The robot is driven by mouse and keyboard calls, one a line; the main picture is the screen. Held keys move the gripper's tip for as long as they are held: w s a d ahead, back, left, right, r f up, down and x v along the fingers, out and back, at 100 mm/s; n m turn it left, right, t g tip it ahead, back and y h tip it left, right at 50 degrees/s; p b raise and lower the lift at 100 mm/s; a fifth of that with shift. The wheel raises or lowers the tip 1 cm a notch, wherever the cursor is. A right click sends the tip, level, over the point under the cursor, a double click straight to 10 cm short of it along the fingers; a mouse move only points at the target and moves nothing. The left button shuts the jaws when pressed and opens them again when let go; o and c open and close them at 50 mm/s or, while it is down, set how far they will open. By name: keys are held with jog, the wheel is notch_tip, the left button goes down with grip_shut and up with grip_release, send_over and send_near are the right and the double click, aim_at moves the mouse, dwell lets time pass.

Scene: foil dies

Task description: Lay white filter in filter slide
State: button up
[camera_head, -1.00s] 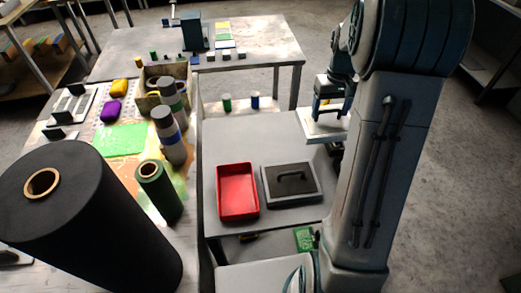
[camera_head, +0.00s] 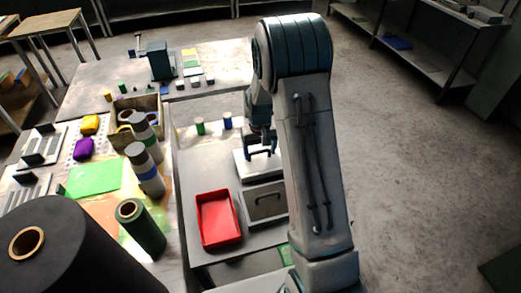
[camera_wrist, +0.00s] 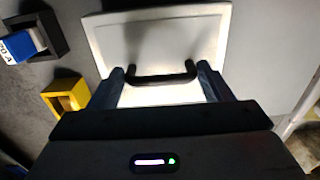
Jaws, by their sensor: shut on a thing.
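A white filter (camera_head: 242,171), a flat pale plate, hangs level beneath my gripper (camera_head: 262,150) on the head view's bench. In the wrist view, the white filter (camera_wrist: 205,45) has a black bar handle (camera_wrist: 165,77) across it, and my gripper (camera_wrist: 166,84) is shut on that handle with a finger at each end. A grey frame (camera_head: 248,217) with a dark panel and a handle lies just in front of the filter; it looks like a slide, but I cannot tell for sure. My arm hides its right side.
A red tray (camera_head: 217,244) lies left of the grey frame. The left table holds a large black roll (camera_head: 80,250) and a dark green roll (camera_head: 147,232). The wrist view shows a yellow holder (camera_wrist: 50,92).

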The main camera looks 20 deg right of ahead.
jog(key=shift+f, duration=0.5)
jog(key=o, duration=1)
jog(key=shift+f, duration=0.2)
jog(key=o, duration=0.4)
jog(key=shift+o, duration=0.2)
jog(key=shift+r, duration=0.1)
jog(key=shift+r, duration=0.1)
